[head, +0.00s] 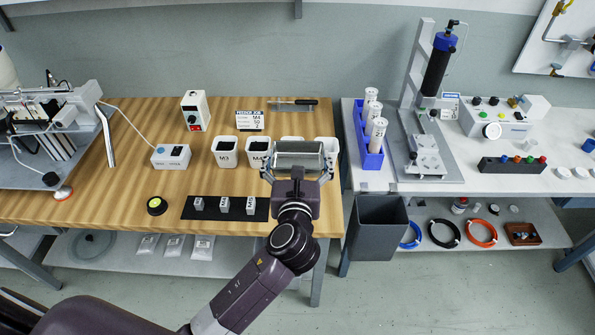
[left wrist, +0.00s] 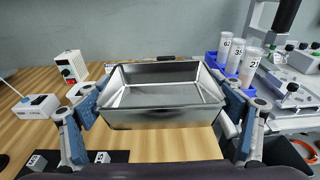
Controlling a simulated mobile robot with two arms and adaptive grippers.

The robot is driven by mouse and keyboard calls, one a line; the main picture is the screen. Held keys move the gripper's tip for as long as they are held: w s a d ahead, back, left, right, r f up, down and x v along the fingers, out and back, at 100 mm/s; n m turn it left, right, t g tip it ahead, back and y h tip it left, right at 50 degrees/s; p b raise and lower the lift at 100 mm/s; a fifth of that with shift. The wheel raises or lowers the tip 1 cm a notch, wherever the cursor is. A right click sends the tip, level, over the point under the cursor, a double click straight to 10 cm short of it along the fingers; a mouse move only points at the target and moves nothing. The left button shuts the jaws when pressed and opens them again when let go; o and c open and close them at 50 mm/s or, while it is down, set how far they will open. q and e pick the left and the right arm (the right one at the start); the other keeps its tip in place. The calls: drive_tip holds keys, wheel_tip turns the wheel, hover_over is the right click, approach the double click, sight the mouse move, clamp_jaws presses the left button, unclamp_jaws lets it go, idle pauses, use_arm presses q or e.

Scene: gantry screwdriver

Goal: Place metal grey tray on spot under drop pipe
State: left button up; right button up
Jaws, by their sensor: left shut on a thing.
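The metal grey tray (head: 298,148) is in my left gripper, above the right end of the wooden table. My left gripper (head: 297,172) is shut on it, with a finger at each side. In the left wrist view the tray (left wrist: 165,119) looks empty and roughly level between the fingers of my left gripper (left wrist: 162,106). A bent metal pipe or chute (head: 106,142) comes down beside the machine at the left; I cannot tell for sure that it is the drop pipe. No clearly marked spot shows under it. My right gripper is not in view.
White bins (head: 225,151) stand behind and left of the tray, partly hidden by it. A black strip with small blocks (head: 224,208), a black-and-yellow round thing (head: 156,206) and a white box (head: 171,157) lie leftward. A blue rack with tubes (head: 369,152) stands right. The table's front left is clear.

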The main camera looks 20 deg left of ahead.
use_arm(q)
wheel_tip(320, 180, up, 2)
drive_tip(key=shift+r, duration=0.25)
drive_tip(key=shift+s, duration=0.15)
drive_tip(key=s+a+r+n+g+y, duration=0.1)
drive_tip(key=s+r+y, duration=0.1)
drive_tip(key=s, duration=0.7)
drive_tip(key=s+a+r+n+y, duration=0.1)
drive_tip(key=s+r+n, duration=0.1)
drive_tip(key=s, duration=0.7)
drive_tip(key=w+f+m+h, duration=0.1)
drive_tip(key=w, duration=0.5)
drive_tip(key=w+d+f+m+h, duration=0.1)
drive_tip(key=w, duration=0.5)
drive_tip(key=w+d+f+m+t+h, duration=0.1)
drive_tip(key=w+f, duration=0.1)
drive_tip(key=w, duration=0.4)
drive_tip(key=shift+w, duration=0.2)
